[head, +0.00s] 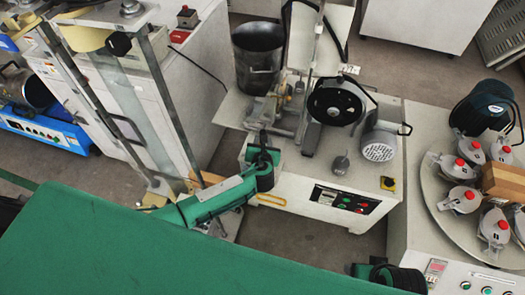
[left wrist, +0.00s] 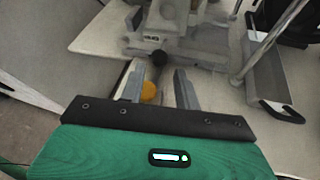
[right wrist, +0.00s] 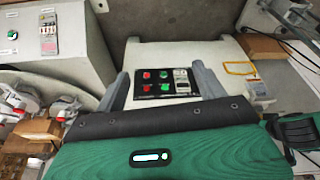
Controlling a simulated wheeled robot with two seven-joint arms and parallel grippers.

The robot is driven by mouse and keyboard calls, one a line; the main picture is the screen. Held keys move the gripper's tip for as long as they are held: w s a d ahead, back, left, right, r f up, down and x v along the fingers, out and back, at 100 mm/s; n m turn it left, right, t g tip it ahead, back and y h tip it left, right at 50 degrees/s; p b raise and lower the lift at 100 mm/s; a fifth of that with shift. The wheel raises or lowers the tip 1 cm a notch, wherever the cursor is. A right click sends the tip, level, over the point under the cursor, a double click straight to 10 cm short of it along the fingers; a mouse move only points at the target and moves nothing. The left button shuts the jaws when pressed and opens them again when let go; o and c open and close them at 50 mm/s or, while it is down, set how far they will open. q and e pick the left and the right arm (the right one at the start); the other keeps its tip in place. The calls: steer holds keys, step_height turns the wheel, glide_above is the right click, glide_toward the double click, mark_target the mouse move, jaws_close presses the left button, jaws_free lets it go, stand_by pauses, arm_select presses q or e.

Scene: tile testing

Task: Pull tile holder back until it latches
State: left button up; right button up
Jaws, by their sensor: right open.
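The tile holder, which I take to be the grey metal carriage (head: 286,106), sits on the white machine's top, left of the black wheel (head: 337,101). It also shows at the top of the left wrist view (left wrist: 190,48). My left gripper (head: 263,138) is just in front of the carriage. Its fingers (left wrist: 158,82) are apart. A black round knob (left wrist: 158,58) shows just beyond the fingertips, and a yellow-orange round part (left wrist: 149,91) shows between the fingers; whether they touch it I cannot tell. My right gripper (right wrist: 164,82) is open and empty, facing the machine's front panel.
The control panel (head: 341,200) has red and green buttons. A dark bucket (head: 258,56) stands behind the carriage, and a grey motor (head: 380,145) stands right of the wheel. At right, a round table (head: 437,200) holds several lidded jars. A glass-sided frame (head: 125,95) stands at left.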

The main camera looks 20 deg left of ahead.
arm_select(q)
steer(key=p+v, duration=0.1)
steer(key=v, duration=0.8)
arm_select(e)
steer(key=f, duration=0.4)
steer(key=shift+w+a+g, duration=0.1)
steer(key=shift+w+g, duration=0.1)
steer(key=shift+g, duration=0.1)
arm_select(q)
steer(key=shift+o, duration=0.5)
